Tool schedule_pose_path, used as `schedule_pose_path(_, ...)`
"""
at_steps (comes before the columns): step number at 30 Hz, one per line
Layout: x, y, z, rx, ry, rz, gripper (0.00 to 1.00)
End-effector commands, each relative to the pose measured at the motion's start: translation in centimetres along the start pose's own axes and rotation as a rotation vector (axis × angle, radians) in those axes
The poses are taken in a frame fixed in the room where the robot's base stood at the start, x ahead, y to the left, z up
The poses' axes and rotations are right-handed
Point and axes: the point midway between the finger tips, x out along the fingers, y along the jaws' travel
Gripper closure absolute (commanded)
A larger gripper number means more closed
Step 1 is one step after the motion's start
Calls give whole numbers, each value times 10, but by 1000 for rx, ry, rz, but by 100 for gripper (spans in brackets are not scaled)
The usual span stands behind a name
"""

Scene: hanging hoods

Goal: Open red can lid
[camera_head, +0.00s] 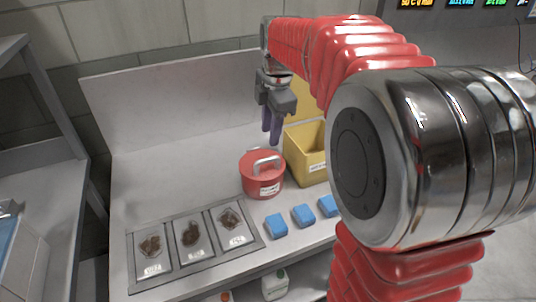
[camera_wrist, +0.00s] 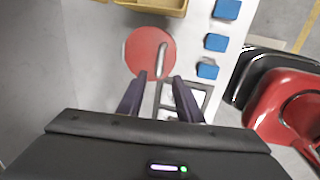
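A red round can (camera_head: 262,180) with a red lid stands on the grey bench, beside a yellow bin. Its lid carries a grey handle (camera_head: 267,163) on top, and the lid looks seated on the can. The red lid also shows in the wrist view (camera_wrist: 143,52), with the handle (camera_wrist: 161,62) reaching toward the space between my fingers. My gripper (camera_head: 271,138) is above the can, pointing down, with its fingertips apart from the handle in the head view. In the wrist view my gripper (camera_wrist: 158,78) is open, its two dark fingers spread and nothing held between them.
The yellow bin (camera_head: 308,160) stands right of the can. Several blue blocks (camera_head: 303,215) lie in front of it. A tray with dark items in clear packs (camera_head: 192,237) lies at the front left. A back panel stands behind the can. The bench left of the can is clear.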

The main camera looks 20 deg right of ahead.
Motion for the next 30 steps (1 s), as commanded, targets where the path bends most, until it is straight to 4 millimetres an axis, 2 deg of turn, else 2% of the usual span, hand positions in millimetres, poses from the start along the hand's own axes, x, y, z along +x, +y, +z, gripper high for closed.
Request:
schedule_pose_path(9, 51, -1, -1, -1, 1, -4, 68)
schedule_pose_path(18, 92, 0, -1, -1, 1, -2, 68)
schedule_pose_path(23, 103, 0, -1, -2, 1, -1, 68)
schedule_pose_path(30, 104, 0, -1, -2, 0, 0, 68)
